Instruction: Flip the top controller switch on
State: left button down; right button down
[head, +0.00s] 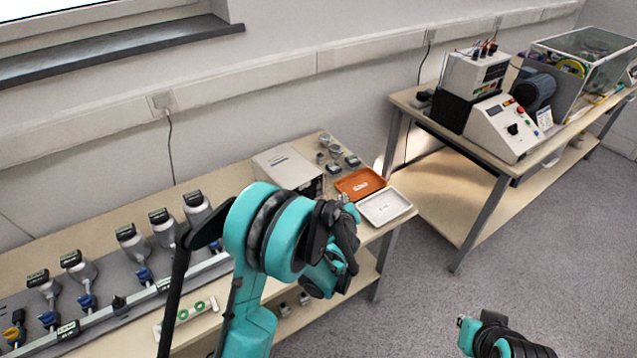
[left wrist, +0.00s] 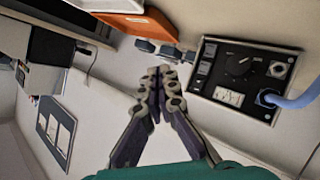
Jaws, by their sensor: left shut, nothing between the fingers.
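The controller is a pale box (head: 287,166) on the left bench, with its dark front partly hidden by my left arm in the head view. In the left wrist view its black panel (left wrist: 243,78) shows a dial, small dark switches (left wrist: 205,68) along its left edge, a white meter and a blue cable. I cannot tell the switch positions. My left gripper (left wrist: 165,76) is shut and empty, its tips left of the panel and apart from it in the picture. In the head view it (head: 346,203) is partly hidden by its wrist. My right gripper (head: 462,322) is at the bottom right, its jaws unclear.
An orange tray (head: 360,182) and a white tray (head: 385,208) lie right of the controller. Small metal parts (head: 338,152) sit behind them. Several bottle-like devices (head: 128,240) stand in a row at left. A second table (head: 450,142) carries equipment. The floor between is clear.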

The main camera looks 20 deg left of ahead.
aim_at(323, 181)
pick_arm(q)
jog(key=shift+w+a+f, duration=0.2)
jog(key=shift+w+a, duration=0.6)
jog(key=shift+a, duration=0.45)
jog(key=shift+w+a+f, duration=0.15)
jog(key=shift+w+a, duration=0.6)
jog(key=shift+a, duration=0.45)
jog(key=shift+w+a+f, duration=0.2)
jog(key=shift+w+a, duration=0.6)
jog(key=shift+a, duration=0.45)
jog(key=shift+a, duration=0.1)
jog(key=shift+w+a, duration=0.2)
jog(key=shift+a, duration=0.05)
jog(key=shift+w+a, duration=0.15)
jog(key=shift+a, duration=0.1)
jog(key=shift+d, duration=0.1)
jog(key=shift+s+d, duration=0.4)
jog(key=shift+d, duration=0.1)
jog(key=s+d, duration=0.1)
jog(key=d, duration=0.1)
jog(key=s+d, duration=0.1)
jog(key=d, duration=0.1)
jog(key=shift+s+d+r, duration=0.1)
jog(key=shift+s+r, duration=0.2)
jog(key=shift+r, duration=0.05)
